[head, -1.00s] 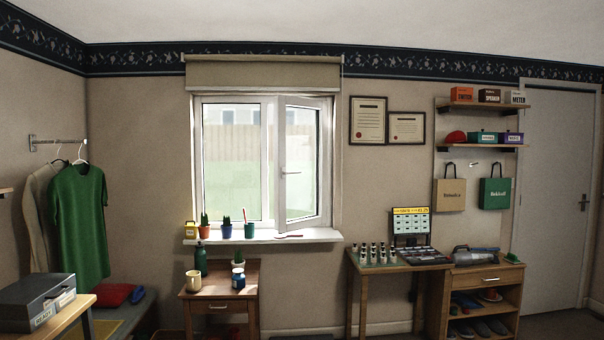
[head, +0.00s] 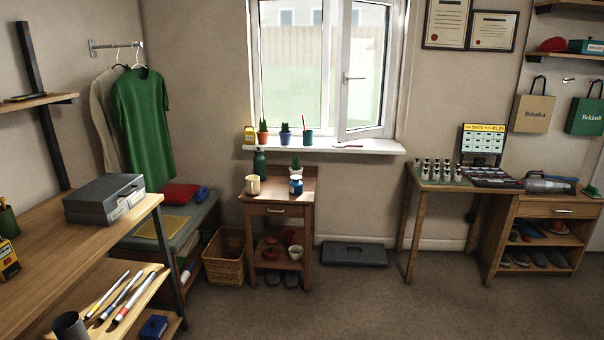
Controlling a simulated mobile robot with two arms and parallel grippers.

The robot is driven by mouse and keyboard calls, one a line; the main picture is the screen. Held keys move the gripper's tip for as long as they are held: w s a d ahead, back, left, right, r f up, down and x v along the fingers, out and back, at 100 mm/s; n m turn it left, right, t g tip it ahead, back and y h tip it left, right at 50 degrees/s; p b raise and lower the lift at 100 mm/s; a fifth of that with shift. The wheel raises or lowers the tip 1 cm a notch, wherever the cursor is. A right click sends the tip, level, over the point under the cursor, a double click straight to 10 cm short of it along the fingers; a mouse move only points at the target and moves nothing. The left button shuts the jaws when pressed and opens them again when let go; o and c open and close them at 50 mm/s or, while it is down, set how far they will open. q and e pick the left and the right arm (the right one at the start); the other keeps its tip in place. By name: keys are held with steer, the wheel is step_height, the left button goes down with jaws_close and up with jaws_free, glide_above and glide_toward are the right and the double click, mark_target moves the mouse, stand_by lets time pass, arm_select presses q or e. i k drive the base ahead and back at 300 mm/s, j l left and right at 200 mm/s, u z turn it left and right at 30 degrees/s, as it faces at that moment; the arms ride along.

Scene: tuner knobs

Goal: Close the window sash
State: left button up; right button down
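The window sash (head: 343,75) is the right-hand, white-framed pane of the window, with a handle (head: 355,77) on its left side. It stands swung inward, open, its lower edge above the white sill (head: 370,147). The left pane (head: 290,60) sits in the frame. Neither of my grippers shows in the head view.
Small potted cacti (head: 285,134) and a green cup stand on the sill's left half. A small side table (head: 278,215) stands below the window, a wicker basket (head: 227,258) left of it. A grey case (head: 354,254) lies at the wall. The floor (head: 340,305) in front is clear.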

mark_target(393, 13)
steer(key=i, duration=2.45)
